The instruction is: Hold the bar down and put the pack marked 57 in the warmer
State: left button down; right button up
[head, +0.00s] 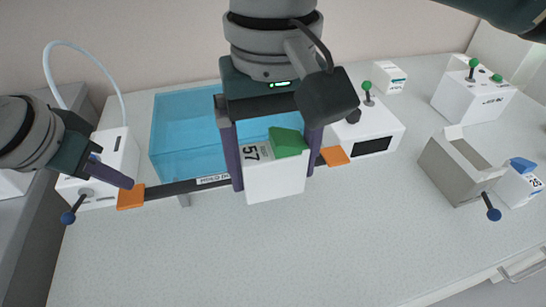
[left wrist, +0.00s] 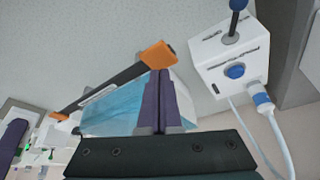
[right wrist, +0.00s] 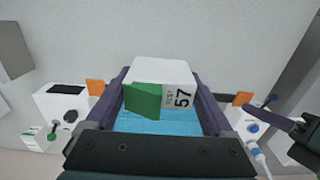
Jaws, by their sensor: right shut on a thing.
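The pack marked 57 (head: 275,183), white with a green patch, is held between the fingers of my right gripper (head: 272,172). It hangs in front of the clear blue tank (head: 185,135), hiding part of it and the middle of the bar. It also shows in the right wrist view (right wrist: 163,72). The dark bar (head: 172,189) has orange ends and a label partly reading HOLD. My left gripper (head: 128,182) is shut and empty, its tips at the bar's left orange end (head: 130,197). I cannot tell whether they press on it. No label reading warmer is legible.
A white box with a blue-knobbed lever (head: 105,175) and hose stands left of the tank. A white box with a dark window (head: 370,138) stands right of it. A grey open bin (head: 445,180) and a pack marked 25 (head: 520,187) are further right. The front table is clear.

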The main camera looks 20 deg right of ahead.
aim_at(126, 200)
pick_arm(q)
jog(key=shift+f, duration=2.55)
jog(key=shift+f+b, duration=0.15)
jog(key=shift+b, duration=0.3)
pick_arm(e)
jog(key=shift+f, duration=0.2)
pick_arm(q)
jog(key=shift+b, duration=0.75)
